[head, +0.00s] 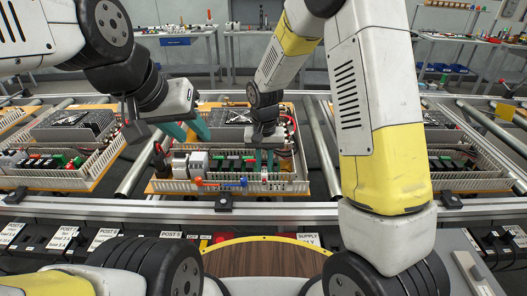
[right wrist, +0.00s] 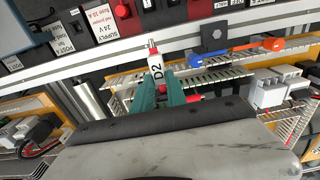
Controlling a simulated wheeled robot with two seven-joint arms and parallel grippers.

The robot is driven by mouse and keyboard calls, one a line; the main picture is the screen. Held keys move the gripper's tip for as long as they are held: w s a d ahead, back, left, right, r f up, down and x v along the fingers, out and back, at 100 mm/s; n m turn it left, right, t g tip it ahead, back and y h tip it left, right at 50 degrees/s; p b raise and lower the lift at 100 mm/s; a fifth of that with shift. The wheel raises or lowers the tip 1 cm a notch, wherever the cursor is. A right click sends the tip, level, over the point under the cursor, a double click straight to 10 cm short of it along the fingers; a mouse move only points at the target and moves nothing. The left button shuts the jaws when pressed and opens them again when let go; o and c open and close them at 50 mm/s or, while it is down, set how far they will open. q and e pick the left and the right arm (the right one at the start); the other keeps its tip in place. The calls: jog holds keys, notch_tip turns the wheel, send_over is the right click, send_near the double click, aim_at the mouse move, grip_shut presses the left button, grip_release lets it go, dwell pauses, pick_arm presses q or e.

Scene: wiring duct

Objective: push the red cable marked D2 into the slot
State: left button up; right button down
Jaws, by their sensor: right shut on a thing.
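The red cable marked D2 shows in the right wrist view, its white D2 label (right wrist: 156,72) standing out beyond the teal fingertips. A little red shows between the fingers. My right gripper (right wrist: 161,93) is shut on it. In the head view my right gripper (head: 264,158) points down over the front right part of the middle panel. The slotted white wiring duct (head: 280,186) runs along the panel's front edge, close to the cable end; I cannot tell whether they touch. My left gripper (head: 187,130) is above the panel's left side, its teal fingers apart and empty.
Grey and black modules (head: 197,161) stand left of my right gripper. A red cable loop (head: 290,122) shows at the panel's right. Similar panels stand on both sides, and a conveyor rail runs in front.

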aim_at(265, 169)
jog(key=shift+s+f, duration=0.1)
jog(key=shift+f, duration=0.1)
jog(key=shift+d+f, duration=0.1)
jog(key=shift+f, duration=2.6)
jog(key=shift+f, duration=2.85)
jog(key=c, duration=1.3)
grip_release()
jog(key=shift+o, duration=0.2)
jog(key=shift+r, duration=0.1)
notch_tip(265, 169, up, 8)
jog(key=shift+s+f, duration=0.1)
jog(key=shift+f, duration=0.1)
